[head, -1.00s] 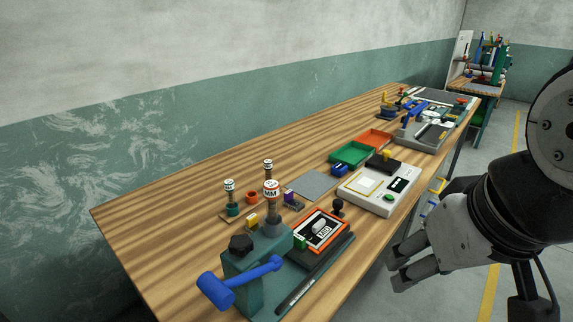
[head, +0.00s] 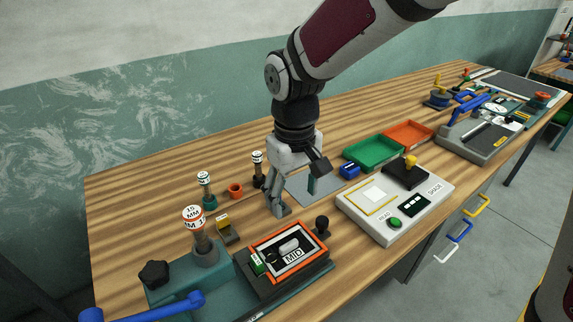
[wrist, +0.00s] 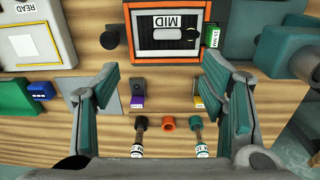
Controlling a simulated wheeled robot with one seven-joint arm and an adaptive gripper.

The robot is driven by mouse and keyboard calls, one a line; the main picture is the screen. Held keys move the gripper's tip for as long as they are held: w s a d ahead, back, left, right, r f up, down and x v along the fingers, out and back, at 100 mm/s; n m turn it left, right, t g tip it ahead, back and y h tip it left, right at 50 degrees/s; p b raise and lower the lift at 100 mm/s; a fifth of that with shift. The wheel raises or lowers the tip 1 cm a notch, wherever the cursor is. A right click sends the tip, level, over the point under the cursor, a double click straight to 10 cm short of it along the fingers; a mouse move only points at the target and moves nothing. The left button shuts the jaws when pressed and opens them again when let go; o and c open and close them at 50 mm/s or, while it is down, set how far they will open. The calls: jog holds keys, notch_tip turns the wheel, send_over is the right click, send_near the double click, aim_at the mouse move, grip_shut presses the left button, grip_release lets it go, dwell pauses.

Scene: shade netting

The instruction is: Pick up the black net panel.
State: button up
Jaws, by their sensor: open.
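My gripper (head: 297,197) is open and empty, pointing down over the wooden bench. In the wrist view, its spread fingers (wrist: 162,80) frame two small dark blocks, one with a purple front (wrist: 137,94) and one with a yellow front (wrist: 199,94). The purple-fronted block is hidden behind my gripper in the head view. A dark panel (head: 270,262) with an orange border, a white MID label and a grey grip lies flat on the teal fixture, apart from my gripper. I cannot tell for certain which dark piece is the black net panel.
The grey mat (head: 333,182) lies under and beside my gripper. A white READ/SHADE device (head: 374,222) with a black yellow-knobbed piece stands to the right. Green (head: 372,154) and orange (head: 408,135) trays are behind it. Stamped posts (head: 205,190) and an orange ring (head: 235,190) stand left.

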jog(key=a+f, duration=0.2)
send_over(288, 243)
jog(key=f, duration=0.7)
jog(key=shift+w+a+f, duration=0.15)
jog(key=shift+a+f, duration=0.1)
jog(key=shift+f, duration=0.1)
jog(key=shift+s+d+f, duration=0.1)
jog(key=shift+d+f, duration=0.05)
jog(key=shift+f, duration=1.2)
jog(key=shift+s+d+f, duration=0.1)
jog(key=shift+f, duration=1.25)
jog(key=shift+c, duration=0.2)
jog(key=c, duration=1.2)
